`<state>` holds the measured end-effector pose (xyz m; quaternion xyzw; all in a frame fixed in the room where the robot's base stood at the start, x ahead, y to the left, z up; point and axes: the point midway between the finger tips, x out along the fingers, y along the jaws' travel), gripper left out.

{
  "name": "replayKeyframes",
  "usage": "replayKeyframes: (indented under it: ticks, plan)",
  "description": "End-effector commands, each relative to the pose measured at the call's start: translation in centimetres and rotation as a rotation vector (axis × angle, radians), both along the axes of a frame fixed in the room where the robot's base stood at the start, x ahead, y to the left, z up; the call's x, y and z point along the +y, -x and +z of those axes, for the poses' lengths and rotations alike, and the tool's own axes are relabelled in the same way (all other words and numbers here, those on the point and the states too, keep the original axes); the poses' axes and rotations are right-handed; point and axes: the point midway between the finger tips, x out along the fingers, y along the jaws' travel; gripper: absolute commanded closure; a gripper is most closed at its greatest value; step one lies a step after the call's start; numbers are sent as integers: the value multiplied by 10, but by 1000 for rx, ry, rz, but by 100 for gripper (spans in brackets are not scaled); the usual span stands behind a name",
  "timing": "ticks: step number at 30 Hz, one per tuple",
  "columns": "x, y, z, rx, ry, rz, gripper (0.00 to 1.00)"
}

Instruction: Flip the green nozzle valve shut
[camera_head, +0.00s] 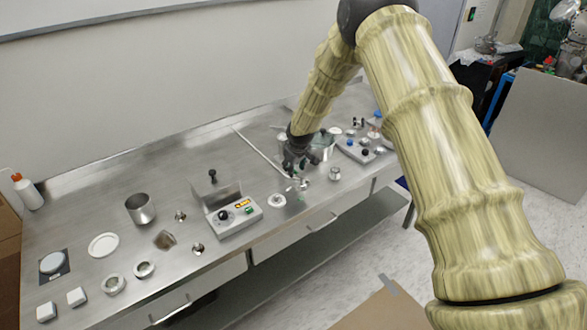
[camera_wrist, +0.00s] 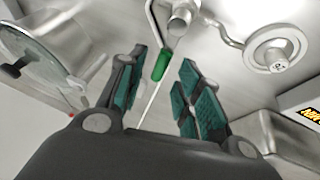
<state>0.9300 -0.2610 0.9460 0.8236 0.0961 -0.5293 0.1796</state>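The green nozzle valve (camera_wrist: 161,66) is a small green handle beside a metal nozzle fitting (camera_wrist: 180,20), seen in the wrist view at upper centre. My gripper (camera_wrist: 165,75) is open, with its teal-padded fingers on either side of the green handle in the picture. Whether the fingers touch it cannot be told. In the head view my gripper (camera_head: 296,162) points down above the metal fittings on the bench, and it largely hides the valve there.
A control box (camera_head: 232,216) with a black knob stands left of my gripper. A glass-lidded pot (camera_head: 322,145) stands close behind to the right, and another switch box (camera_head: 355,150) further right. Small metal rings and cups lie at the left bench (camera_head: 75,220).

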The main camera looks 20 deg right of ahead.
Motion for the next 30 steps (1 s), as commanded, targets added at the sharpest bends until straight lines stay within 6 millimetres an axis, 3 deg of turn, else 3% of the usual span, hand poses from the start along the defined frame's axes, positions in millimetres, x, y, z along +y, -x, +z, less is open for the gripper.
replayKeyframes:
  ticks: [18, 30]
  plan:
    - [3, 38, 79, 0, 0, 1, 65]
    - [3, 48, 97, 1, 0, 0, 65]
